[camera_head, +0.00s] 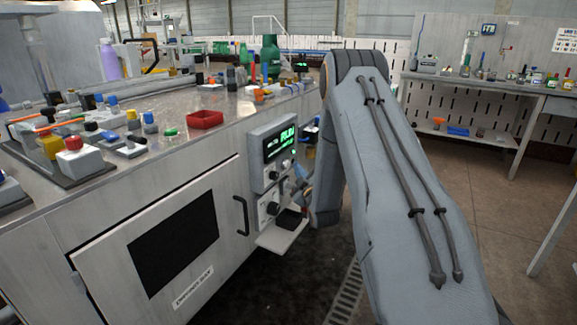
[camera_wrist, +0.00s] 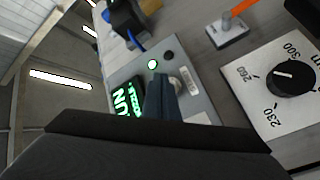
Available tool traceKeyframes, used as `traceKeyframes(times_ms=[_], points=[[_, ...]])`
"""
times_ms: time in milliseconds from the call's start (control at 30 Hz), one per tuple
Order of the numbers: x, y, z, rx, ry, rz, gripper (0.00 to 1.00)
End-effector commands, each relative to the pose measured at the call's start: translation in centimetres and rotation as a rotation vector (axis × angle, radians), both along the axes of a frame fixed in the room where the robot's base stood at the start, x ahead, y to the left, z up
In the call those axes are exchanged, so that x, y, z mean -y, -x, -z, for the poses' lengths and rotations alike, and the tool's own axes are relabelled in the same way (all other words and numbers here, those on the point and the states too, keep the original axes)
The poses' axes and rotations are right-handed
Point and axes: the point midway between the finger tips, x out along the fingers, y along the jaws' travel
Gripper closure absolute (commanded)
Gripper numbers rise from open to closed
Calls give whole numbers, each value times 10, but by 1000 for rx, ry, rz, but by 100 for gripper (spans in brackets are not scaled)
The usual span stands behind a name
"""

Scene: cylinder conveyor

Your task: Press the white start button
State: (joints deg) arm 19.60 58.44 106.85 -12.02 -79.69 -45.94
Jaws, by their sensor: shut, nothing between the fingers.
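The control panel (camera_head: 262,178) is a grey box on the front of the bench, with a lit green display (camera_head: 280,143). In the wrist view the same panel (camera_wrist: 203,107) shows the display (camera_wrist: 120,100) with green letters, a lit green lamp (camera_wrist: 152,64) and a black button (camera_wrist: 168,54). A pale round button (camera_wrist: 176,84), likely the white start button, shows partly behind my fingers. My gripper (camera_wrist: 160,82) is shut and empty, its tips over the panel close to that button. I cannot tell whether they touch. In the head view my arm hides much of the gripper.
A dial with a black knob (camera_wrist: 290,78) sits beside the panel in the wrist view. A small shelf (camera_head: 281,236) juts out below the panel. The bench top (camera_head: 105,178) carries a red tray (camera_head: 205,119) and several coloured parts. A cabinet handle (camera_head: 241,215) is left of the panel.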

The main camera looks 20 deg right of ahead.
Motion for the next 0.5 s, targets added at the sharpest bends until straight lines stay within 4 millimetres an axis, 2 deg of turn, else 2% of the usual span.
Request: traceKeyframes(times_ms=[500], points=[[26, 33, 0, -2, 0, 2, 100]])
